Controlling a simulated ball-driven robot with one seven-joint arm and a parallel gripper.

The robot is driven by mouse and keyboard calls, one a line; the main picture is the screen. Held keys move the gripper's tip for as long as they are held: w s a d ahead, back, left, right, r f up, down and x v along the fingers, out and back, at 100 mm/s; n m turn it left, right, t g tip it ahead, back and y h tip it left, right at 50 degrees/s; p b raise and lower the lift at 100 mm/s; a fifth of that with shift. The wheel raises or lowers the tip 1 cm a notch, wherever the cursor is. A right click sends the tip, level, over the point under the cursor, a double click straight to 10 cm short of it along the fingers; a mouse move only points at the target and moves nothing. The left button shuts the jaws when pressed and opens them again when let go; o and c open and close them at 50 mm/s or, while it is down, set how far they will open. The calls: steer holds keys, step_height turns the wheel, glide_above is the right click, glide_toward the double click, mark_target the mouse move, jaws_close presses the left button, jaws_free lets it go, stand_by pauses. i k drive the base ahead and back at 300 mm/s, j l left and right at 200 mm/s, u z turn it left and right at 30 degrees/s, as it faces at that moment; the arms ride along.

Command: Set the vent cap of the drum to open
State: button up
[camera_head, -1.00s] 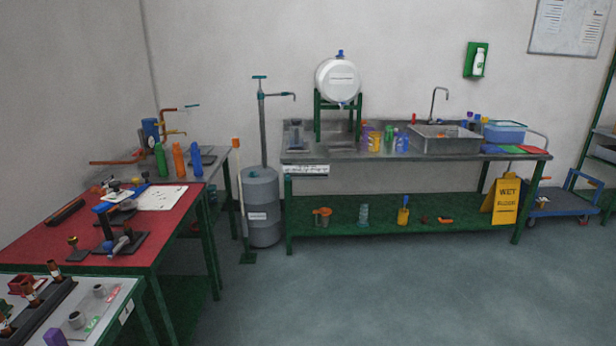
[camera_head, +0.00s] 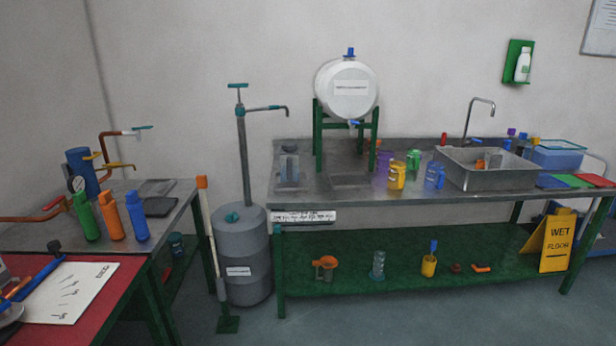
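A white drum (camera_head: 334,95) lies on its side on a green stand (camera_head: 347,125) at the back of the long metal bench. I cannot tell whether the blue cap is open or shut. A grey drum (camera_head: 240,250) stands on the floor left of the bench. It has a tall hand pump (camera_head: 242,150) and a small teal fitting (camera_head: 232,217) on its lid. My gripper is not in view.
The long bench (camera_head: 420,195) holds a sink (camera_head: 486,168) and several coloured bottles. A long-handled tool (camera_head: 212,240) stands left of the grey drum. Tables with bottles and tools fill the left. Grey floor is clear in front of the bench.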

mark_target(350, 51)
steer(key=i+z, duration=0.2)
steer(key=i, duration=0.75)
steer(key=i+j+z, duration=0.2)
steer(key=i, duration=0.7)
steer(key=i+l+u, duration=0.2)
steer(key=i+u, duration=0.2)
steer(key=i, duration=0.1)
